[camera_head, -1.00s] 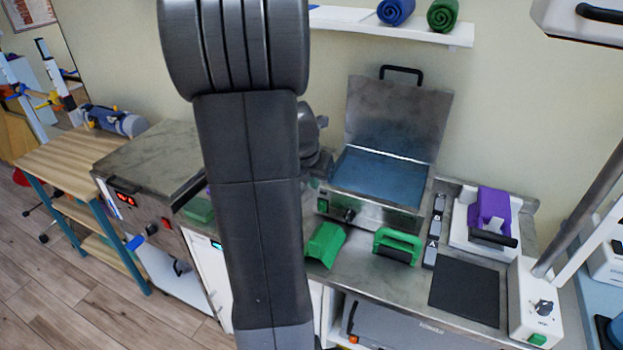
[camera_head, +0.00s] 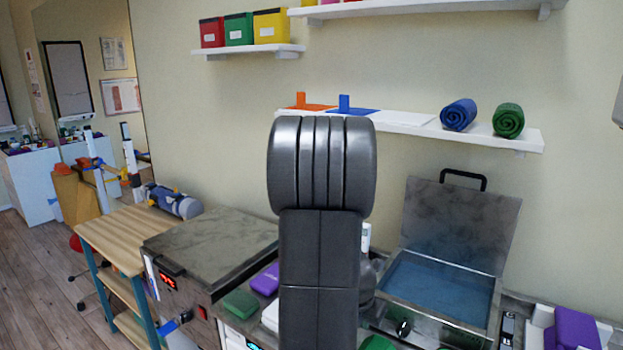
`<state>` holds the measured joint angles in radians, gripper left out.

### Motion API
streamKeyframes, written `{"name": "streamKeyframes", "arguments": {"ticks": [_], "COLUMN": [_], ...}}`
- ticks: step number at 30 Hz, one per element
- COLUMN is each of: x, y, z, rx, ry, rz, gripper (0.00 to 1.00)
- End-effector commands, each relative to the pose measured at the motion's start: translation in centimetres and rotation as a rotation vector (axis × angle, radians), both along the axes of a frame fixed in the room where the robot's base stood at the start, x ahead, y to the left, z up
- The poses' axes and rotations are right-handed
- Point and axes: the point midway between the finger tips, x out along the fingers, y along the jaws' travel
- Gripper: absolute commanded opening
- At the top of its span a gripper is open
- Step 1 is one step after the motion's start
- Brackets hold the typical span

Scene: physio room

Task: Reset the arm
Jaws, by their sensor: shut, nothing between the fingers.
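My arm (camera_head: 320,240) stands upright in the middle of the head view, a dark grey link topped by a ribbed round joint. Part of another dark link of mine shows just behind it at the right. My gripper does not show in this view, so its fingers cannot be seen.
An open steel water bath (camera_head: 438,288) with a raised lid is right of my arm. A steel unit (camera_head: 212,248) and a wooden trolley (camera_head: 128,232) are at the left. A wall shelf (camera_head: 420,127) holds blue (camera_head: 459,114) and green (camera_head: 508,120) rolls behind my arm.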

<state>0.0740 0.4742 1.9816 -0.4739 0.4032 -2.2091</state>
Motion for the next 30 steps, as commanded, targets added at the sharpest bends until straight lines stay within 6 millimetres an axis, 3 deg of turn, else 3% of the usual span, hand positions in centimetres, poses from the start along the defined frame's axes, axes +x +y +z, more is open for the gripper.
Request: {"name": "streamKeyframes", "arguments": {"ticks": [3,6,15,30], "x": [-1.2,-1.6,-2.3,-2.2], "y": [0.2,0.5,0.9,0.8], "z": [-1.0,1.0,2.8,2.1], "rx": [-0.001,0.000,0.000,0.000], "ry": [-0.001,-0.004,0.000,0.004], "rz": [0.001,0.001,0.001,0.000], "gripper": [0.00,0.00,0.00,0.00]}}
